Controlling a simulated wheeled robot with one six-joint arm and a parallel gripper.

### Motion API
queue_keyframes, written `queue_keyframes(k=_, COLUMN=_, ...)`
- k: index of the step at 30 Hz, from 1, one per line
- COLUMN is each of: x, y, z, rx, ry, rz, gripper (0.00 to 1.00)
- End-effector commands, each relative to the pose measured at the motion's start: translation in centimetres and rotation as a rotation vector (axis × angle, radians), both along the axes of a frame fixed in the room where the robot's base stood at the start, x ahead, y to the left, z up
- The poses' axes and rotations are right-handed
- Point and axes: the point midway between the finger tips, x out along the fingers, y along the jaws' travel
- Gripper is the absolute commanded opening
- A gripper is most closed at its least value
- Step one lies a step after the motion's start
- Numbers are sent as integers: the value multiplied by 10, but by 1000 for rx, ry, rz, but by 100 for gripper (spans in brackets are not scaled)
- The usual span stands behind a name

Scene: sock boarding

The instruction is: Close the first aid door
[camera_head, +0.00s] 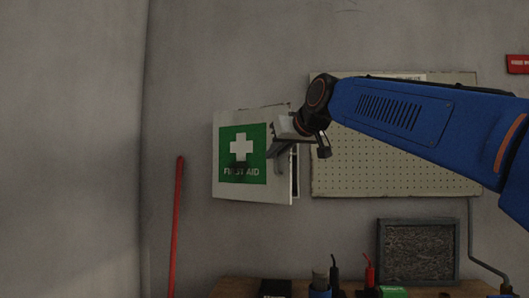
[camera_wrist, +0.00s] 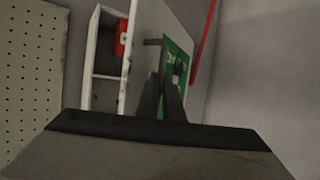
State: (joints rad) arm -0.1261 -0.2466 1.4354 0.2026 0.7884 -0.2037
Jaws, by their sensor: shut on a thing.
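The first aid door (camera_head: 225,188) is a white panel with a green sign, a white cross and the words FIRST AID. In the wrist view the door (camera_wrist: 148,28) stands ajar from its white cabinet (camera_wrist: 103,92), with part of the inside showing. My gripper (camera_head: 274,151) is at the door's front, near its right edge in the head view. In the wrist view its fingers (camera_wrist: 163,88) are shut on a thin grey handle (camera_wrist: 153,42) on the door's front. The exact grip is dark and partly hidden.
A red case (camera_wrist: 121,38) is inside the cabinet. A pegboard (camera_head: 400,165) hangs to the right, behind my arm. A red pole (camera_head: 177,220) leans at the left. A bench (camera_head: 235,285) below holds several tools and a dark framed panel (camera_head: 418,252).

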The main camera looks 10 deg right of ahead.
Motion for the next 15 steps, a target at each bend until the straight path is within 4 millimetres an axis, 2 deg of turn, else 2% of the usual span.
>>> queue_keyframes(k=3, x=15, y=-18, z=-1, rx=1, ry=2, rz=-5, gripper=0)
queue_keyframes(k=15, x=67, y=-59, z=-1, rx=0, ry=2, rz=-4, gripper=0)
